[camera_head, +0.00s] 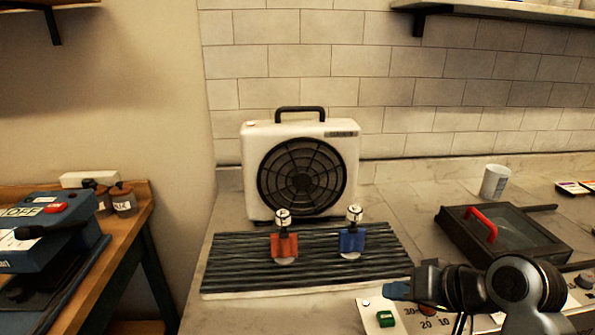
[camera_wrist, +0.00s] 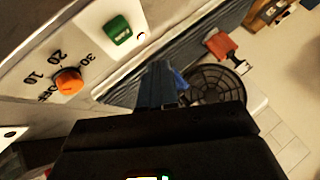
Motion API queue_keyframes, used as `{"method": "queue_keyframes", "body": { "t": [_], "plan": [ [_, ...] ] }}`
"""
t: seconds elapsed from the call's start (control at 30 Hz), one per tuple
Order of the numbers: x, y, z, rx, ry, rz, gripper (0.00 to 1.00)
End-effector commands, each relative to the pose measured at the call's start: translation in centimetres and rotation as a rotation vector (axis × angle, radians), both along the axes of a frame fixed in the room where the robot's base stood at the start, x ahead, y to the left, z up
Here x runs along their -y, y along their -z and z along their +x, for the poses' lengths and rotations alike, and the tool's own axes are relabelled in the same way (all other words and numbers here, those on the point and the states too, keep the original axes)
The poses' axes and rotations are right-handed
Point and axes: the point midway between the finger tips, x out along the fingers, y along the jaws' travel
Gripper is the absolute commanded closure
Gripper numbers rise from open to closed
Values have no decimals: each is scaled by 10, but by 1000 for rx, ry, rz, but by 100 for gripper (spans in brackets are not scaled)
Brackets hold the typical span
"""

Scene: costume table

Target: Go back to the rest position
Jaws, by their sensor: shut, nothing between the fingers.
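My gripper (camera_head: 398,291) is at the lower right in the head view, at the end of my dark arm, in front of the dark ribbed board (camera_head: 225,262) and over the pale control panel (camera_head: 372,306). Its bluish fingers point left and are shut with nothing held. In the wrist view the shut fingers (camera_wrist: 158,85) show in the middle, with the panel's green switch (camera_wrist: 118,31) and orange dial (camera_wrist: 68,82) to their left. The arm hides part of the panel in the head view.
A white box fan (camera_head: 302,175) stands behind the board. An orange costume figure (camera_head: 284,246) and a blue one (camera_head: 352,241) stand upright on the board. A dark framed tray with a red handle (camera_head: 482,226) and a white cup (camera_head: 495,182) are at right.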

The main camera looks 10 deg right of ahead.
Motion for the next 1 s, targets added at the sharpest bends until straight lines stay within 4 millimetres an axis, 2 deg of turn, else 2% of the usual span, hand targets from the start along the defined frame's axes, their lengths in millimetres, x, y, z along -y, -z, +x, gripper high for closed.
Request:
{"method": "queue_keyframes", "body": {
  "t": [0.03, 0.27, 0.5, 0.77, 1.0],
  "plan": [
    [-7, 12, -8, 5, 13, 9, 100],
    [-32, 59, -57, 92, 128, 19, 100],
    [-41, 92, -129, 186, 239, -40, 100],
    [-34, 98, -218, 293, 310, -165, 100],
    [-19, 74, -300, 410, 306, -315, 100]
  ]
}}
